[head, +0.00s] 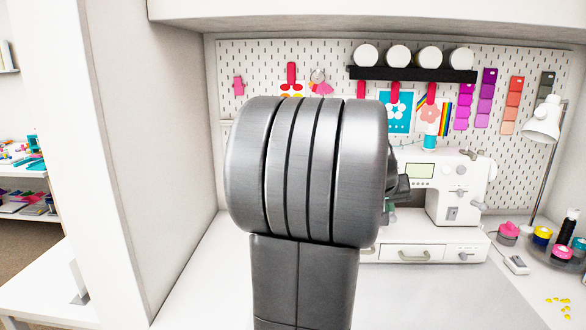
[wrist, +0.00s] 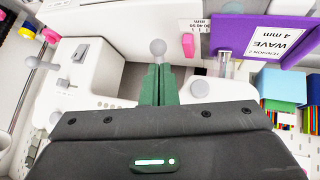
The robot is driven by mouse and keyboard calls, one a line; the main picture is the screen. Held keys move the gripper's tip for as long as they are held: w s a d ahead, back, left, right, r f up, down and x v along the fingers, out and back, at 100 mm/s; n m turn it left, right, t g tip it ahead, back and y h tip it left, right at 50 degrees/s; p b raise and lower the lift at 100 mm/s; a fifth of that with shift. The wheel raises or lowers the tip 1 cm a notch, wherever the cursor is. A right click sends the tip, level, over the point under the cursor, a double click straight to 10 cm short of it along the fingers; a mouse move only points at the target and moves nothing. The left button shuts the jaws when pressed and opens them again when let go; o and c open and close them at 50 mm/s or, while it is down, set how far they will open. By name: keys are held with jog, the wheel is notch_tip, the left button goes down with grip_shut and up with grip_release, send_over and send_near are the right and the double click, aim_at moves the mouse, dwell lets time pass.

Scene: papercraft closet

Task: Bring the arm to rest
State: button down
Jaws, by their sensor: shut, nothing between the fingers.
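My arm (head: 308,180) stands large and grey in the middle of the head view. It hides most of my gripper there; only a dark part shows at the arm's right edge. In the wrist view the green fingers of my gripper (wrist: 157,84) are together with nothing between them. They point at the white sewing machine (wrist: 92,85), over its body. A round grey knob (wrist: 158,47) appears just past the fingertips; I cannot tell if they touch. The sewing machine (head: 460,190) also stands behind my arm in the head view.
A drawer unit (head: 420,253) is under the machine. A purple card (wrist: 262,28) shows in the wrist view. A closet wall (head: 160,120) is at the left. The front worktop is clear.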

jog(key=r+g+p, duration=0.2)
jog(key=p, duration=0.4)
jog(key=shift+w+r+p, duration=0.15)
jog(key=shift+w+p, duration=0.05)
jog(key=shift+p, duration=0.15)
jog(key=shift+a, duration=0.1)
dwell(0.4)
